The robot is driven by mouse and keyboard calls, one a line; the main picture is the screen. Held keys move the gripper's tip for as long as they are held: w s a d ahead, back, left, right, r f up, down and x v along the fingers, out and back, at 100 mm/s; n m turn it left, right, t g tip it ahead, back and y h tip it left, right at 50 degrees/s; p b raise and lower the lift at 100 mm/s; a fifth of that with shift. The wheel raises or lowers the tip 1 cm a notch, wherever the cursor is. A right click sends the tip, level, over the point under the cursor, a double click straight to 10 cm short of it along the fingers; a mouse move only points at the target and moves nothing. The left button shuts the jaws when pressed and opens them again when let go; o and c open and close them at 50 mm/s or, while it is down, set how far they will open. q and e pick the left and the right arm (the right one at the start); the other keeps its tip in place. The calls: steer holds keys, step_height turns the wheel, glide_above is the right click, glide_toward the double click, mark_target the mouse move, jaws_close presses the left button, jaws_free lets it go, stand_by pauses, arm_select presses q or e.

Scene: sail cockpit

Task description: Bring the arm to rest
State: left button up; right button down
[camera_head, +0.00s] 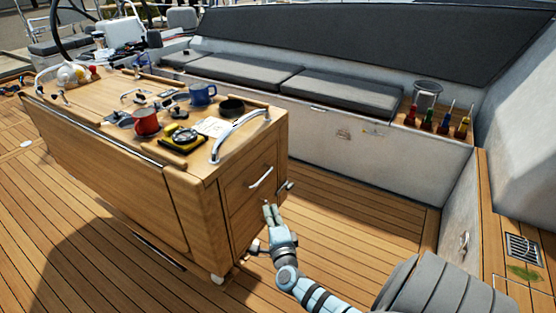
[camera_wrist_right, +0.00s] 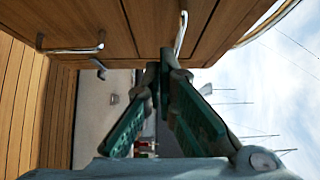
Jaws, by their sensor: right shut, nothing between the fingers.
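My right gripper (camera_head: 272,212) is in front of the end face of the wooden cockpit table (camera_head: 205,215), low and near its drawer front. The fingers are shut with nothing between them. In the wrist view the right gripper's green-padded fingers (camera_wrist_right: 165,62) meet at their tips, close to the wooden panel and a metal handle (camera_wrist_right: 181,35). I cannot tell whether the tips touch it. My right arm comes in from the bottom right over the deck. My left gripper is not in view.
The table top carries a red mug (camera_head: 146,122), a blue mug (camera_head: 203,94), a dark bowl (camera_head: 231,106) and a yellow-black instrument (camera_head: 182,139). A metal grab rail (camera_head: 240,134) edges it. Bottles (camera_head: 442,121) stand on the bench at right. The deck (camera_head: 350,215) right of the table is clear.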

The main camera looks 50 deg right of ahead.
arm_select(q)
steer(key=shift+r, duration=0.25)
arm_select(e)
steer(key=v, duration=0.3)
steer(key=shift+w+f, duration=0.1)
